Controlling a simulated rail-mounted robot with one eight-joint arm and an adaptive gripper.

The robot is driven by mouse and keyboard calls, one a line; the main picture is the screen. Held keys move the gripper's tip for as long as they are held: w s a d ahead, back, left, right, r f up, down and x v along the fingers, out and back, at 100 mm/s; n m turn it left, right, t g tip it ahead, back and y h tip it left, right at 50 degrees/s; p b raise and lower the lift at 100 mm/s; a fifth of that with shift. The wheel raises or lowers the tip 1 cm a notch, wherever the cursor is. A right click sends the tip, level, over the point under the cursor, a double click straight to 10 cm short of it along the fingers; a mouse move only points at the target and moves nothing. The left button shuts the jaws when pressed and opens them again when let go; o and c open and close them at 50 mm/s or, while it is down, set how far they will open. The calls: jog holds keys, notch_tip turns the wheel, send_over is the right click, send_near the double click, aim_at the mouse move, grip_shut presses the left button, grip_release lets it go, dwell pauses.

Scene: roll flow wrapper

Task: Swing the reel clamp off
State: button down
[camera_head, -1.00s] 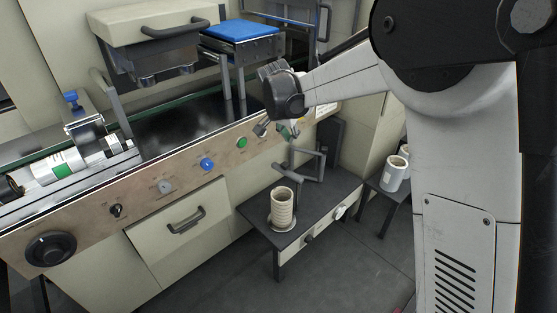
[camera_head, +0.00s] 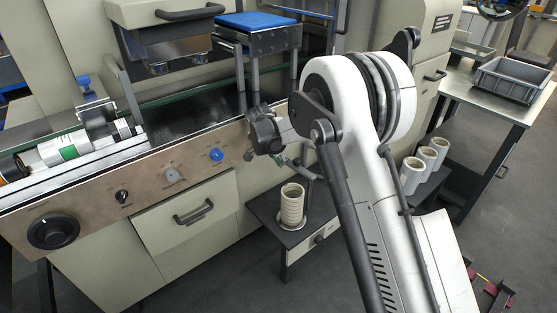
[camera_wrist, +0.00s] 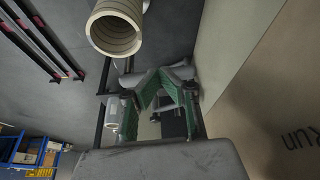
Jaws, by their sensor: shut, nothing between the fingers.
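In the head view, a cream ribbed reel (camera_head: 292,205) stands upright on the low dark side table at the machine's front. A grey bar and bracket (camera_head: 313,172), seemingly the reel clamp, stands behind it, partly hidden by my arm. In the wrist view, the reel's hollow end (camera_wrist: 117,30) is at the top, and a grey bar (camera_wrist: 140,78) shows just past my fingertips. My gripper (camera_wrist: 164,82) has green-padded fingers and is shut and empty near the bar; I cannot tell whether they touch. In the head view, my gripper (camera_head: 277,160) is partly hidden above the side table.
The machine's front panel (camera_head: 165,180) with knobs and a blue button is close to my gripper. Several cream rolls (camera_head: 428,158) stand on a dark shelf at the right. A grey bin (camera_head: 510,80) sits on a bench at the back right.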

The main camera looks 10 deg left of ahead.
aim_at(293, 167)
jog(key=shift+w+d+f+b, duration=0.7)
jog(key=shift+w+d+f, duration=0.15)
jog(key=shift+w+f, duration=0.2)
jog(key=shift+w+d+f+b, duration=0.65)
jog(key=shift+w+d+f, duration=0.25)
jog(key=shift+w, duration=0.2)
jog(key=shift+w+d+p, duration=0.15)
jog(key=shift+w+p, duration=0.15)
jog(key=shift+w, duration=0.2)
